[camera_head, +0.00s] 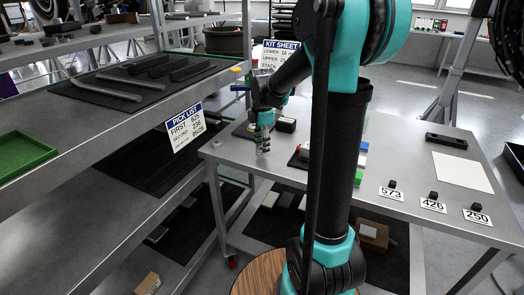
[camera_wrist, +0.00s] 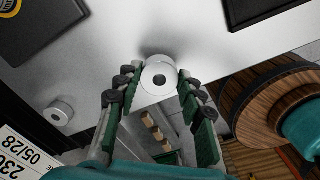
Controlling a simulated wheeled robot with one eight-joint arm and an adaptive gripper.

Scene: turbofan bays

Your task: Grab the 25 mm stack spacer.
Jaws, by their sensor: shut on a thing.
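A pale round spacer (camera_wrist: 159,77) with a dark centre hole sits between the fingertips of my gripper (camera_wrist: 160,86) in the wrist view. The two green fingers are closed on its sides. In the head view my gripper (camera_head: 263,145) points down at the left end of the grey table; the spacer is too small there to make out clearly. A second, similar pale spacer (camera_wrist: 59,112) stands apart to the left in the wrist view. I cannot read a size on either one.
The grey table (camera_head: 398,150) carries dark blocks and number cards, among them 573 (camera_head: 391,193). A shelf with a green tray (camera_head: 20,158) and a pick list sign (camera_head: 185,127) stands left. A kit sheet sign (camera_head: 281,54) is behind. A round wooden top (camera_head: 258,275) is below.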

